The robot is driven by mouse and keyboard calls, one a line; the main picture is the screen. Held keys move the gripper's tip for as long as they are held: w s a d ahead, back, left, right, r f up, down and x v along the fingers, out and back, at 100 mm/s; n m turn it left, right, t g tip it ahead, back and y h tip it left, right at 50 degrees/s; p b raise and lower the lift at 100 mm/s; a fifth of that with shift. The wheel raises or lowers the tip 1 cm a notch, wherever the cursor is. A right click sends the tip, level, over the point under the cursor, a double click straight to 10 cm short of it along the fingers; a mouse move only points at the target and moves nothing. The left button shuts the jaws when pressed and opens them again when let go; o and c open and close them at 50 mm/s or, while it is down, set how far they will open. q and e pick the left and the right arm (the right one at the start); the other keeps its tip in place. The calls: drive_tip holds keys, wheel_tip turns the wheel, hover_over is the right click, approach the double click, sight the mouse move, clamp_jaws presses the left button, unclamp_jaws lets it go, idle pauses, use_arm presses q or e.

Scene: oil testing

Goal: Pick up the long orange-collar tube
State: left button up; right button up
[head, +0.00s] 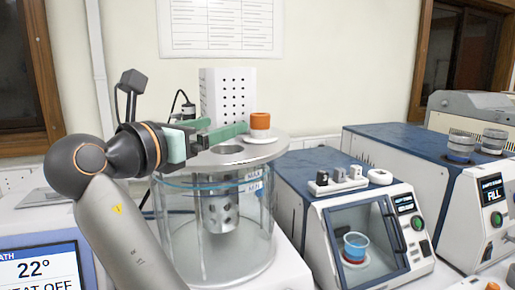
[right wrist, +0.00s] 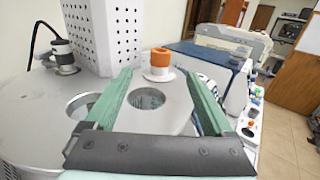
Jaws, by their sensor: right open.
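An orange collar (head: 260,121) with a white flange stands upright on the round grey lid (head: 272,150) of a glass bath. The same orange collar shows ahead in the right wrist view (right wrist: 160,58). Any tube below the collar is hidden by the lid, so I cannot tell its length. My right gripper (head: 228,128) has green fingers and reaches over the lid from the left. In the right wrist view my right gripper (right wrist: 158,80) is open and empty, with the collar between and beyond its fingertips, apart from them. My left gripper is not in view.
A white perforated tower (head: 228,95) stands behind the lid, close to the fingers. The lid has open holes, one at the front (right wrist: 147,98). A blue-topped machine (head: 350,210) with a glass door stands right of the bath. A second machine (head: 410,152) stands farther right.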

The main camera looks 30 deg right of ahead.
sight(254, 116)
drive_tip(key=p+x, duration=0.1)
drive_tip(key=x, duration=1)
drive_tip(key=shift+d, duration=0.15)
clamp_jaws()
idle(0.4)
